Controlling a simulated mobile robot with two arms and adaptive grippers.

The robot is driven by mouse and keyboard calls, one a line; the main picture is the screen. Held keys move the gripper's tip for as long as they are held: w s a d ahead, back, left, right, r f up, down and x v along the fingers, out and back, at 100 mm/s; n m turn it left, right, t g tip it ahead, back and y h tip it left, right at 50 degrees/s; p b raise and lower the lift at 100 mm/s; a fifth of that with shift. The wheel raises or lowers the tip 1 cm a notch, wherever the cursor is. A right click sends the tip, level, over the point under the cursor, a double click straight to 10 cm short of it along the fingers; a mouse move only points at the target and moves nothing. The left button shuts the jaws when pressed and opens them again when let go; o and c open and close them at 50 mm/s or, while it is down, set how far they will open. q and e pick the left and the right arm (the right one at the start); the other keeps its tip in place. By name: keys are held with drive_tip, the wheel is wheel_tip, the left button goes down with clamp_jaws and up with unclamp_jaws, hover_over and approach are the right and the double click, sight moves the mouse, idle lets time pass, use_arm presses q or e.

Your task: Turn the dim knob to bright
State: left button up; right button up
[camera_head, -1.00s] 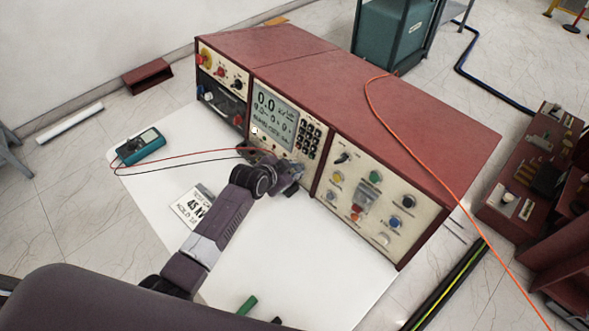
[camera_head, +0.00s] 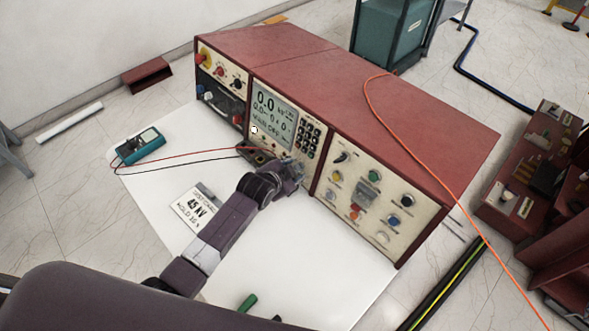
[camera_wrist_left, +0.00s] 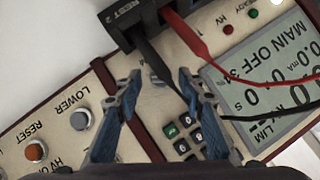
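A red console has a display (camera_head: 272,113) that also shows in the left wrist view (camera_wrist_left: 265,90). A keypad (camera_head: 307,140) sits to its right in the head view, partly seen in the wrist view (camera_wrist_left: 183,130). My left gripper (camera_head: 292,170) is at the console front, below the keypad. In the left wrist view its fingers (camera_wrist_left: 160,82) are apart, with nothing gripped. I cannot read any dim or bright label. My right gripper is not in view.
Black and red test leads (camera_wrist_left: 183,30) cross close to the fingers. The right panel carries several knobs and buttons (camera_head: 375,177). A multimeter (camera_head: 140,146) and a 45 kV card (camera_head: 195,207) lie on the white table. An orange cable (camera_head: 415,150) crosses the console top.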

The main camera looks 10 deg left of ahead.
use_arm(q)
drive_tip(key=v, duration=1.2)
idle(0.6)
